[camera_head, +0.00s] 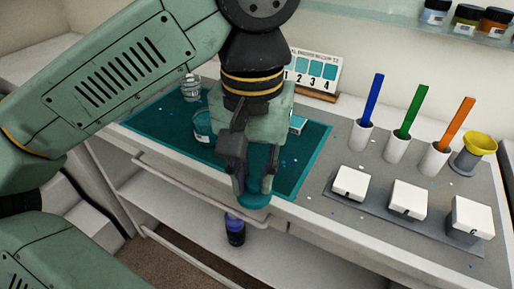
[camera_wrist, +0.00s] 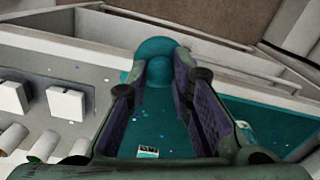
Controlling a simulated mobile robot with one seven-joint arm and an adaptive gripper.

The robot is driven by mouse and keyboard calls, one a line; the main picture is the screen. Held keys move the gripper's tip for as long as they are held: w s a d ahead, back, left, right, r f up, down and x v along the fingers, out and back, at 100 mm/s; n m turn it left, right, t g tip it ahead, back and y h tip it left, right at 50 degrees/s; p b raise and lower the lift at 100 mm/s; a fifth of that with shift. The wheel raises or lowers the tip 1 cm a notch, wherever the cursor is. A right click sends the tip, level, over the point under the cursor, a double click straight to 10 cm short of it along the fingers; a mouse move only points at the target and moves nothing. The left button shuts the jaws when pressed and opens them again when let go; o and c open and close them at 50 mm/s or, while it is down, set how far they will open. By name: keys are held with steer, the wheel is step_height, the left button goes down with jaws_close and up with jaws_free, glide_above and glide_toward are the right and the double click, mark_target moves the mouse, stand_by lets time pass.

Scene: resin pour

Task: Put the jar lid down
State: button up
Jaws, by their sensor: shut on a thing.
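The jar lid is a round teal disc (camera_head: 254,201) between the fingertips of my gripper (camera_head: 252,186), at the front edge of the worktop in the head view. In the wrist view the lid (camera_wrist: 157,46) shows beyond the fingertips (camera_wrist: 160,68). My gripper is shut on the lid and points down. I cannot tell how high the lid is above the surface. A jar with teal contents (camera_head: 202,126) stands on the teal mat (camera_head: 312,150) left of my gripper, partly hidden by it.
A clear bottle (camera_head: 190,90) and small box (camera_head: 297,123) are on the mat. To the right stand white holders with blue (camera_head: 373,98), green (camera_head: 411,110) and orange (camera_head: 460,122) sticks, a yellow funnel cup (camera_head: 477,146) and white blocks (camera_head: 351,183). A dark bottle (camera_head: 235,231) stands below the worktop.

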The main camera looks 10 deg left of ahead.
steer(key=w, duration=0.3)
steer(key=w+a+p, duration=0.1)
steer(key=w, duration=0.3)
steer(key=w+p, duration=0.1)
steer(key=w, duration=0.3)
steer(key=shift+a+f, duration=0.15)
steer(key=shift+f, duration=0.25)
steer(key=f+p, duration=0.1)
steer(key=f, duration=0.2)
steer(key=shift+w+p, duration=0.3)
steer(key=shift+p, duration=0.05)
steer(key=shift+f, duration=0.4)
steer(key=shift+f, duration=0.15)
steer(key=o, duration=0.8)
steer(key=shift+c, duration=0.2)
steer(key=shift+r, duration=0.35)
step_height(320, 180, up, 12)
steer(key=shift+f+b, duration=0.15)
steer(key=shift+b, duration=0.25)
